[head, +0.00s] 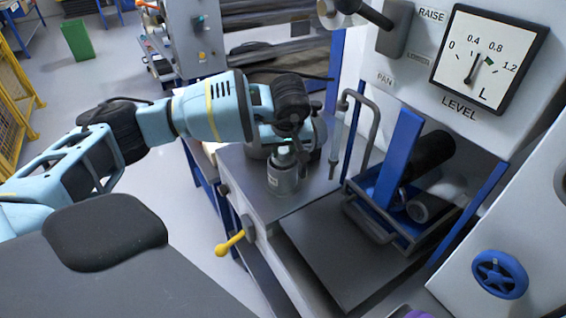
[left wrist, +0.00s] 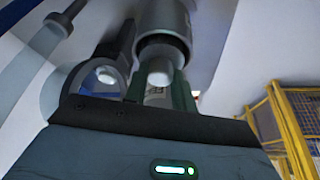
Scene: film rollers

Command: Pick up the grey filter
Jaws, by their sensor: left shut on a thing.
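The grey filter (head: 284,180) is an upright grey cylinder with a small pale label, on or just above the grey worktop; I cannot tell which. My left gripper (head: 286,152) comes down over its top and is shut on its narrow pale upper part. In the left wrist view the filter (left wrist: 165,28) shows as a stepped grey cylinder, its pale end between the dark green fingers of my left gripper (left wrist: 160,90). My wrist hides part of what is behind it. My right gripper is not in view.
The grey worktop (head: 240,172) has a yellow-handled lever (head: 229,243) on its front. A pale upright tube (head: 338,135) and a grey curved handle (head: 372,118) stand right of the filter. Further right is a blue-framed tray (head: 385,222) with dark rollers. A level gauge (head: 487,60) is on the panel.

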